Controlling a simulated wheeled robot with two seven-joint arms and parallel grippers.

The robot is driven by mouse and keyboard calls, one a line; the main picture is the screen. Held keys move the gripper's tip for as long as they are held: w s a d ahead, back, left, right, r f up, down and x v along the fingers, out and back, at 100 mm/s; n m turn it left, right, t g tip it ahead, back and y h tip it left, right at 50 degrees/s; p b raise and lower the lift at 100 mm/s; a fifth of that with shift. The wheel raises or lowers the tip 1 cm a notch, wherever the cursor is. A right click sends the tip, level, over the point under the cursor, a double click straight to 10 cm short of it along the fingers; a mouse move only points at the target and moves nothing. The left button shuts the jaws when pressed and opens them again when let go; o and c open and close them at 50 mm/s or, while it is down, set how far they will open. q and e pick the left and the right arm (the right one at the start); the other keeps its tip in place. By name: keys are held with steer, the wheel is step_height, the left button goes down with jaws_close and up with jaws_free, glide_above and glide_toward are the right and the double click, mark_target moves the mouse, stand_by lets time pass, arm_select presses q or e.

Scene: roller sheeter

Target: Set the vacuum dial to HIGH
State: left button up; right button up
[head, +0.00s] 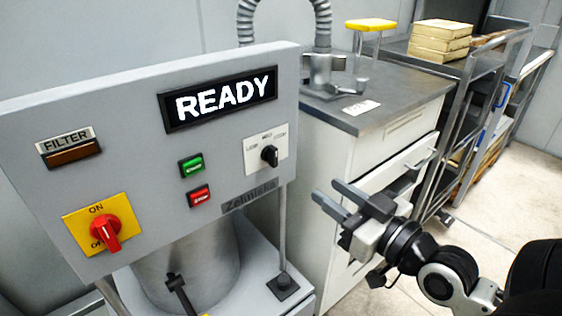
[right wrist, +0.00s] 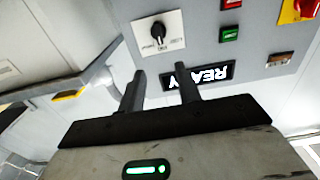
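The vacuum dial (head: 269,155) is a black knob on a white plate at the right of the grey control panel, with small labels left, above and right of it. It also shows upside down at the top of the right wrist view (right wrist: 161,31). The knob is roughly upright, but its exact setting is too small to read surely. My right gripper (head: 324,189) is open and empty, right of and below the dial, apart from the panel. Its two fingers (right wrist: 161,78) point toward the panel in the right wrist view. My left gripper is not in view.
The panel also carries a READY display (head: 220,98), green (head: 192,165) and red (head: 199,195) buttons, a red ON/OFF switch (head: 105,232) and a FILTER lamp (head: 70,149). A grey-topped cabinet (head: 400,95) stands behind, right of the panel. The space before the dial is clear.

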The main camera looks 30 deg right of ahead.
mark_target(276, 154)
steer(key=w, duration=0.4)
steer(key=w+p, duration=0.1)
steer(key=w, duration=0.4)
steer(key=w+a, duration=0.1)
steer(key=w, duration=0.4)
steer(key=shift+w+p, duration=0.2)
steer(key=shift+p, duration=0.1)
steer(key=shift+c, duration=0.3)
jaws_close()
